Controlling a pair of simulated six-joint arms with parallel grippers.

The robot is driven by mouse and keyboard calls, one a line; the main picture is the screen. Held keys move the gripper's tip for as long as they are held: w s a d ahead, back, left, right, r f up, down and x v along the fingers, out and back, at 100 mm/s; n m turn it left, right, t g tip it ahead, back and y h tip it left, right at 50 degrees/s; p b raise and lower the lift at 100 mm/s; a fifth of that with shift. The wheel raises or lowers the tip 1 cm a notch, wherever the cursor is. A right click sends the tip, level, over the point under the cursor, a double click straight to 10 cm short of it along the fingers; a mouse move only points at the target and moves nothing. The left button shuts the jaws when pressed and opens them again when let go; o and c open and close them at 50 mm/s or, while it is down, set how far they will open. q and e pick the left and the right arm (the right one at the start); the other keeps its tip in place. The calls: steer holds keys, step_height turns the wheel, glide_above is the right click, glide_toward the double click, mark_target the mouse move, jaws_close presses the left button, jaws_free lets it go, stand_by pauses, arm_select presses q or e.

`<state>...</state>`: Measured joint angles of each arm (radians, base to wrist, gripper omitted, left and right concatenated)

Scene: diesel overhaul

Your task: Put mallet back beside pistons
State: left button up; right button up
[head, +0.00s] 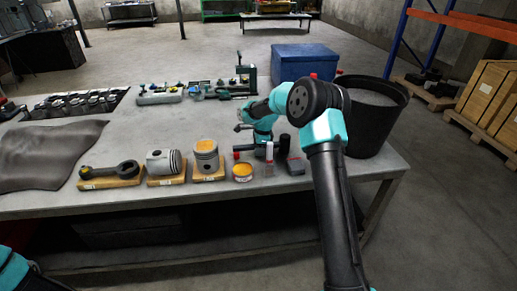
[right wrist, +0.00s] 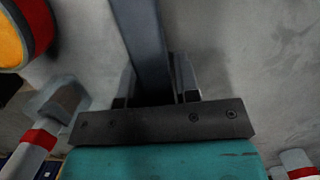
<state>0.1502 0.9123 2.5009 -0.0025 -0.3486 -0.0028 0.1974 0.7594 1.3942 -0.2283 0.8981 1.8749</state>
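My right gripper (right wrist: 156,82) has its two fingers pressed on either side of a dark flat bar (right wrist: 145,35), which looks like the mallet's handle. The mallet's head is not clear in either view. In the head view my right arm reaches over the right half of the bench, with the gripper low over the top. My left gripper is out of view.
A tin with orange contents (head: 242,172) stands right of the pistons, beside a white-and-red tube (head: 269,152) and a black cylinder (head: 284,145). A brown mat (head: 50,155) covers the left front. A blue box (head: 303,62) and black bin (head: 375,120) stand at the right.

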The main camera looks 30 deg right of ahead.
steer(key=o, duration=0.4)
step_height(320, 180, up, 17)
steer(key=s+d, duration=0.1)
steer(key=d, duration=0.1)
steer(key=shift+d, duration=0.35)
stand_by(0.5)
